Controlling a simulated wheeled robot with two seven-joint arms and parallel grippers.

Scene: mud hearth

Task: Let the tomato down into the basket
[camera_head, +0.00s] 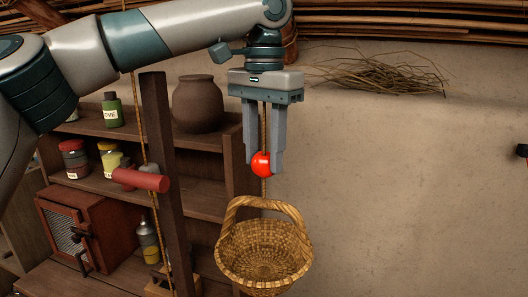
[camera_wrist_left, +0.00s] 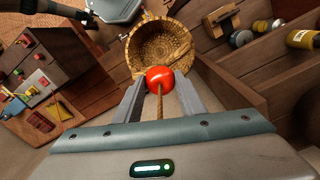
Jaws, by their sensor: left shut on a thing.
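A bright red tomato (camera_head: 262,164) is between the fingertips of my left gripper (camera_head: 264,160), which is shut on it and points down. The woven basket (camera_head: 264,262) with an arched handle is below the tomato in the head view. A thin rope runs down behind the gripper toward the basket. In the left wrist view the tomato (camera_wrist_left: 159,78) sits between the fingertips, with the open basket (camera_wrist_left: 134,55) beyond it; the part of the basket that shows inside looks empty. The tomato is above the handle in the head view; whether it touches the handle I cannot tell.
A wooden shelf (camera_head: 200,205) with a clay pot (camera_head: 198,104), a green bottle (camera_head: 113,110) and several jars stands left of the basket. A dark post (camera_head: 160,180) rises in front of it. The plain wall (camera_head: 410,190) on the right is clear, with dry twigs (camera_head: 375,72) higher up.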

